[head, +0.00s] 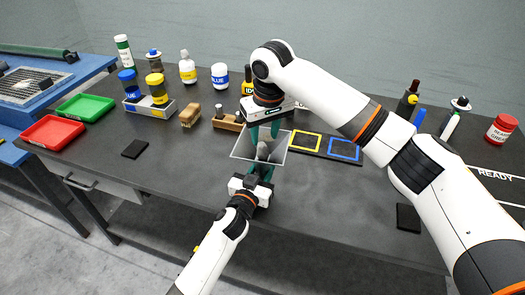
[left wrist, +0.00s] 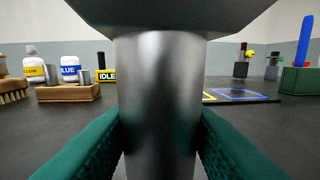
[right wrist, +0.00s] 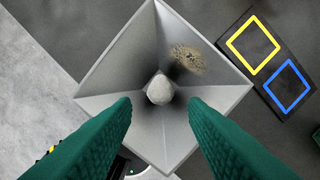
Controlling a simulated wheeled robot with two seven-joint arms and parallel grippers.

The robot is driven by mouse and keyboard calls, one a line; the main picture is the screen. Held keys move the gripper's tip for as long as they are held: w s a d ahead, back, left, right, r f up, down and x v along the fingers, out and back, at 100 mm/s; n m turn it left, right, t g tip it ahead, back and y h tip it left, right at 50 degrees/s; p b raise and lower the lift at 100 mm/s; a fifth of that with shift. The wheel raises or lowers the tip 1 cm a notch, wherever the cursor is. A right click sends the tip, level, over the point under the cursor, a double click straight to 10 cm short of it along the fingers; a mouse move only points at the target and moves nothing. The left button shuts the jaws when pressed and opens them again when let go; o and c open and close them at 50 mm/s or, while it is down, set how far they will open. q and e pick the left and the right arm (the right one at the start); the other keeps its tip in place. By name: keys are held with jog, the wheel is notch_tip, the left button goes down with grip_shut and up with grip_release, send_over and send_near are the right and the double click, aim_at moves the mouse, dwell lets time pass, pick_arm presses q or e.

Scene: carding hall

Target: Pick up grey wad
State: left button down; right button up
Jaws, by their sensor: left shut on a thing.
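A square grey metal funnel (head: 240,147) stands near the front middle of the dark table. A rounded grey wad (right wrist: 159,90) sits at the bottom of it, in the throat, in the right wrist view. My left gripper (head: 261,172) is shut on the funnel's metal stem (left wrist: 157,105), which fills the space between its green fingers in the left wrist view. My right gripper (head: 265,134) points down over the funnel's mouth. Its fingers (right wrist: 160,115) are open on either side of the wad, with nothing between them at the tips.
A brown fibrous patch (right wrist: 186,57) lies on the funnel's inner wall. Yellow (head: 305,141) and blue (head: 344,150) framed squares lie right of the funnel. Brushes (head: 190,115), bottles and red (head: 52,132) and green (head: 86,107) trays stand left. The table's front left is mostly clear.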

aim_at(263, 145)
jog(key=shift+w+a+f, duration=0.1)
jog(key=shift+w+f, duration=0.1)
jog(key=shift+f, duration=0.8)
jog(key=shift+w+a+f, duration=0.1)
jog(key=shift+w+f, duration=0.15)
jog(key=shift+f, duration=0.75)
jog(key=shift+w+a+f, duration=0.1)
jog(key=shift+w+f, duration=0.1)
jog(key=shift+f, duration=0.8)
jog(key=c, duration=0.7)
